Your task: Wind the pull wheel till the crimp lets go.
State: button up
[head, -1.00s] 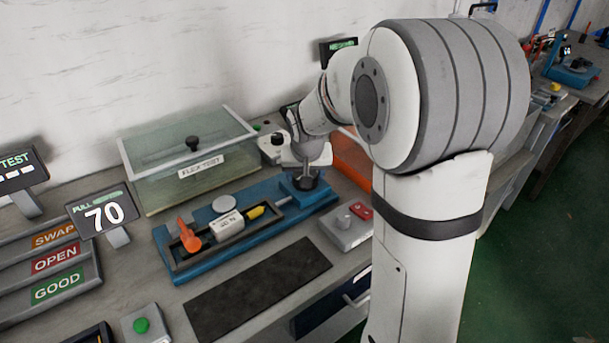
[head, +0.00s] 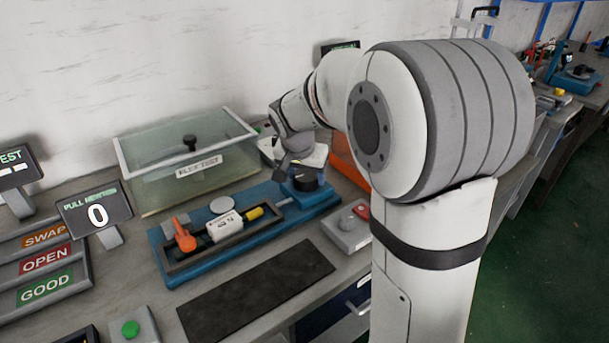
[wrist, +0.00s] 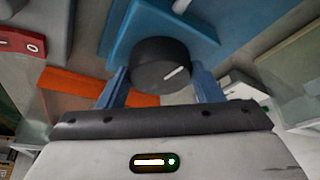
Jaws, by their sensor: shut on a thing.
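The pull wheel is a black round knob (head: 306,182) with a pale index mark, on the right end of the blue pull rig (head: 190,262). In the wrist view the wheel (wrist: 160,66) sits between the two blue fingers of my gripper (wrist: 161,86), which is shut on it. The rig's tray holds an orange plug-like part (head: 184,236), a white labelled block (head: 224,226) and a yellow piece (head: 254,213). The pull newtons display (head: 97,214) reads 0. Whether the crimp has parted is too small to tell.
A clear flex test box (head: 190,165) stands behind the rig. A grey box with a red switch (head: 348,228) is right of it, and a dark mat (head: 255,290) lies in front. Swap, open and good trays (head: 45,265) are at the left.

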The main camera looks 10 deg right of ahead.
jog(key=o, duration=1)
jog(key=shift+c, duration=0.2)
jog(key=p+v, duration=0.1)
jog(key=v, duration=0.7)
jog(key=shift+f, duration=0.1)
